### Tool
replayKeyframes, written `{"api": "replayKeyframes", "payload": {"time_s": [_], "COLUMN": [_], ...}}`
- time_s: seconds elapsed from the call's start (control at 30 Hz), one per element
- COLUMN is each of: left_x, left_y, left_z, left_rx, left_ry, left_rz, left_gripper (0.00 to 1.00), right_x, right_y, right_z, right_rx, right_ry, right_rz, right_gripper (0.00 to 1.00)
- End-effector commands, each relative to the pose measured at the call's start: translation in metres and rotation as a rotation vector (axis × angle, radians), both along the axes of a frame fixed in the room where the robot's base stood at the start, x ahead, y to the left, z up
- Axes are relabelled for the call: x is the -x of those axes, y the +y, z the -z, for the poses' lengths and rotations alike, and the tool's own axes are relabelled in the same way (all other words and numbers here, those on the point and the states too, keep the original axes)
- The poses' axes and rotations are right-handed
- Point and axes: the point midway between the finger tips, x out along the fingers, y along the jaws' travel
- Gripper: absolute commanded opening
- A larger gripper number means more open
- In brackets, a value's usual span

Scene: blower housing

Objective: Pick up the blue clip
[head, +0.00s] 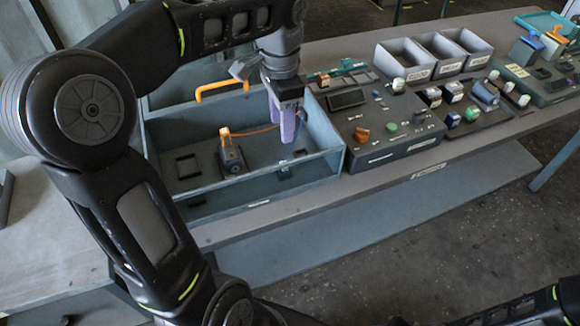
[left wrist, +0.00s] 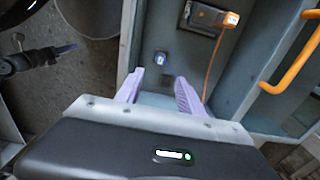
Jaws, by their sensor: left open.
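My left gripper (head: 289,135), with purple fingers, points down over the right part of the bin, above the clip. In the left wrist view my left gripper (left wrist: 158,82) is open, with nothing between its fingers. My right gripper (left wrist: 65,49) seems to show at the left of that view; its jaw gap cannot be made out.
An orange-topped device (head: 230,150) with an orange cord stands left of the clip in the bin. An orange handle (head: 222,88) rises at the bin's back. A grey control panel (head: 385,120) stands right of the bin. Pale trays (head: 405,60) stand farther back.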

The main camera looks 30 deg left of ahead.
Motion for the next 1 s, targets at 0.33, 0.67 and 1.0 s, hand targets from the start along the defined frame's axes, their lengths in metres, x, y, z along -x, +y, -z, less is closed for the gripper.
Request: {"api": "replayKeyframes", "payload": {"time_s": [0.33, 0.67, 1.0], "left_x": [0.000, 0.000, 0.000], "left_y": [0.000, 0.000, 0.000], "left_z": [0.050, 0.049, 0.074], "left_rx": [0.000, 0.000, 0.000], "left_ry": [0.000, 0.000, 0.001], "left_rz": [0.000, 0.000, 0.000], "left_gripper": [0.45, 0.45, 0.45], "right_x": [-0.004, -0.005, -0.005], "right_y": [0.003, 0.003, 0.003], "right_z": [0.046, 0.044, 0.044], "right_rx": [-0.010, -0.010, -0.010], "right_ry": [-0.016, -0.017, -0.017], "right_rz": [-0.003, -0.004, -0.004], "right_gripper": [0.36, 0.36, 0.36]}}
